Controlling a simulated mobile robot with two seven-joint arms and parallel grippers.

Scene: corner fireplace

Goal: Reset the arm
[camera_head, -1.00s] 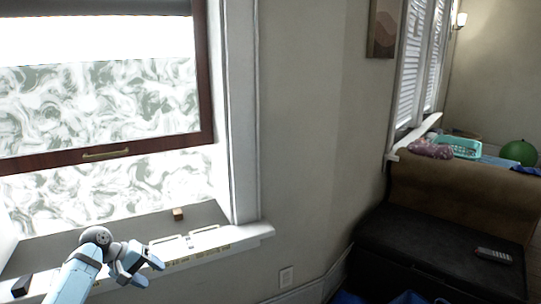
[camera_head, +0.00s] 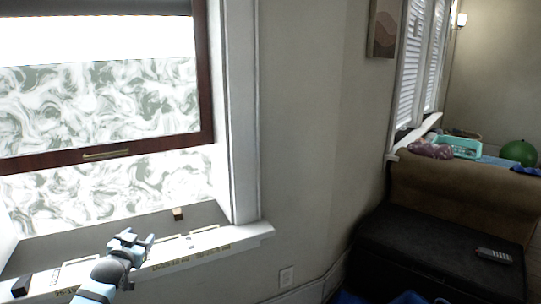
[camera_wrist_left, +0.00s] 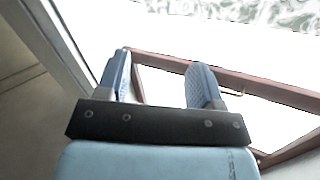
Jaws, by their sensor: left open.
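My left arm comes in at the bottom left of the head view. Its gripper (camera_head: 138,240) is in front of the white window sill (camera_head: 205,250), with its fingers pointing up and to the right. In the left wrist view the gripper (camera_wrist_left: 160,80) shows two blue fingers spread apart with nothing between them. Behind them are the bright window and its brown frame (camera_wrist_left: 292,98). My right gripper is not in view.
The window (camera_head: 100,110) with its dark red frame fills the left. A small wooden block (camera_head: 178,214) sits on the sill ledge. A black couch seat (camera_head: 430,255) holds a remote (camera_head: 494,255) at right. A teal basket (camera_head: 462,147) and green ball (camera_head: 518,152) are farther back.

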